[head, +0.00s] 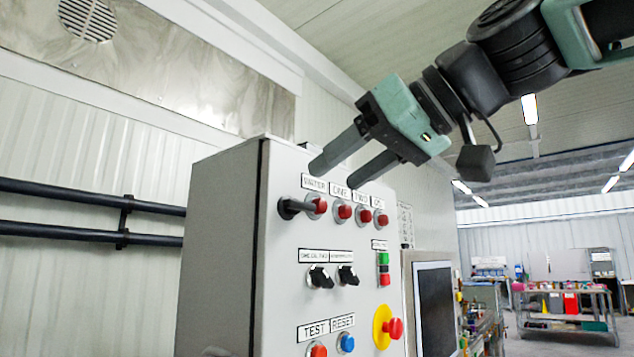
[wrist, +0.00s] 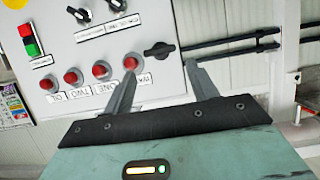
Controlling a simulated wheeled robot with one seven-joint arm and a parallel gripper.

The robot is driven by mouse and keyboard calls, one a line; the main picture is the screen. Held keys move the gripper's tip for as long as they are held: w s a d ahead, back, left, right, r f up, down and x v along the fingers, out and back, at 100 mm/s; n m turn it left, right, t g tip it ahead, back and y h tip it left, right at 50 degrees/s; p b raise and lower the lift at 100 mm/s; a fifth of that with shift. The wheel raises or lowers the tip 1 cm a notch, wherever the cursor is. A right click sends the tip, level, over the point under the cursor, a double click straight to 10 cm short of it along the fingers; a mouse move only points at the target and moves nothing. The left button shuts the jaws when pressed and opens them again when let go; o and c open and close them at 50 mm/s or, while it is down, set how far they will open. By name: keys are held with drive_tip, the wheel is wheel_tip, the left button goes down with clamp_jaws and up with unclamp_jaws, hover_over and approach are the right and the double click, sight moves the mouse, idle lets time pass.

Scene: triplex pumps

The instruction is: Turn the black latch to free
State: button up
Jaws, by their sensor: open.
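The black latch (head: 291,208) is a knob with a short handle on the left edge of the grey control cabinet's front, beside the red WATER lamp. In the head view it points toward the lower left. It also shows in the wrist view (wrist: 158,50), its handle lying roughly sideways. My gripper (head: 336,175) is open and empty, in front of the cabinet and above the latch. In the wrist view my gripper (wrist: 160,70) has the latch between and just beyond its two fingertips. I see no contact. The latch's base is plainly seen in neither view.
The grey cabinet (head: 222,240) carries several red lamps (head: 344,212), two black rotary switches (head: 320,277) and a red emergency button (head: 393,328) on yellow. Dark pipes (head: 80,190) run along the wall left of it. A screen (head: 436,305) stands at the right.

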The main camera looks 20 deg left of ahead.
sight(300, 201)
drive_tip(key=shift+p+x, duration=0.45)
drive_tip(key=shift+x, duration=2.3)
drive_tip(key=c, duration=0.7)
